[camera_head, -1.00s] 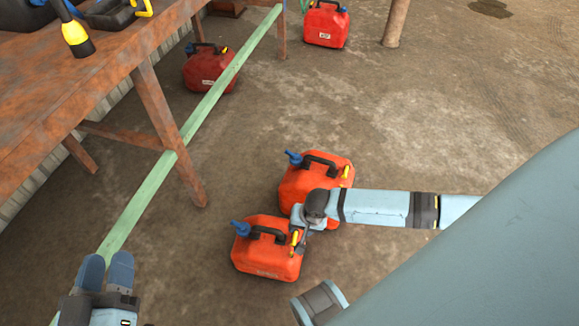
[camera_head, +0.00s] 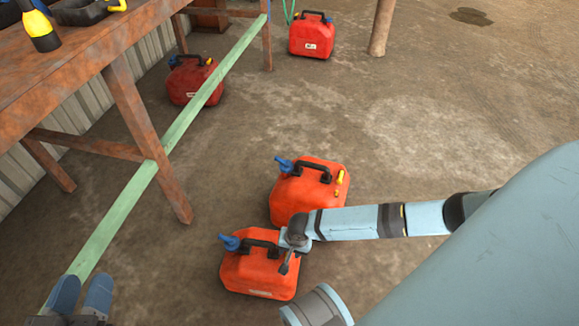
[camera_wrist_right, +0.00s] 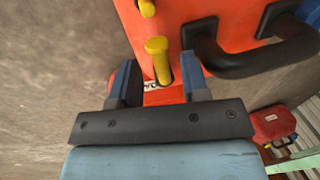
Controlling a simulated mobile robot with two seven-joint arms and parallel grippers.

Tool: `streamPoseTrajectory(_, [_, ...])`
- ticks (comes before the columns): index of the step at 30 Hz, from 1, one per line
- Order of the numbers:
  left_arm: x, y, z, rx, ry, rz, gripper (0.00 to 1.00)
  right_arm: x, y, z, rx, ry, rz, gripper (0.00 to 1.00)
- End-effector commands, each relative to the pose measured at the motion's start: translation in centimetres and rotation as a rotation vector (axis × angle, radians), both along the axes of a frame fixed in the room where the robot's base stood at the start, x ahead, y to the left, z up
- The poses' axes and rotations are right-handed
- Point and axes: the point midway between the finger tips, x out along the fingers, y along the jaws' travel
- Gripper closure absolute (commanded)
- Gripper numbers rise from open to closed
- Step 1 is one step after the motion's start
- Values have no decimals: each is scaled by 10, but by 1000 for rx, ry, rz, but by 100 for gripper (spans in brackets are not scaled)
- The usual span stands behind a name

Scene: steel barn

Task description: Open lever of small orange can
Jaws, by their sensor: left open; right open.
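The nearer, smaller-looking orange can (camera_head: 255,277) stands on the floor with a blue spout and black handle. My right gripper (camera_head: 288,262) is at its right top side in the head view and hides its yellow lever there. In the right wrist view, an upright yellow lever (camera_wrist_right: 160,62) stands between the open fingers of the right gripper (camera_wrist_right: 159,72); the fingers are apart from it. The orange body (camera_wrist_right: 172,25) and black handle (camera_wrist_right: 245,60) show beyond. My left gripper (camera_head: 82,292) is open and empty at the lower left.
A second orange can (camera_head: 300,192) stands close behind the nearer one. Two red cans, one under the table (camera_head: 192,88) and one farther back (camera_head: 312,40), stand at the back. A rusty table (camera_head: 60,75) with a green beam (camera_head: 130,200) is at the left.

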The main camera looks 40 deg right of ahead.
Motion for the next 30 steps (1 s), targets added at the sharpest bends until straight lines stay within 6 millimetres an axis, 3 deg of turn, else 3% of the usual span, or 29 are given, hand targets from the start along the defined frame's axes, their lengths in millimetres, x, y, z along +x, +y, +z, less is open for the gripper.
streamPoseTrajectory(12, [3,2,2,19,-34,2,57,1,2,-8,1,-1,0,58])
streamPoseTrajectory(18, [3,2,2,19,-34,1,57,1,1,-8,1,-1,0,100])
streamPoseTrajectory(30, [-1,-2,14,-23,27,-6,57,-1,1,-3,1,4,41,100])
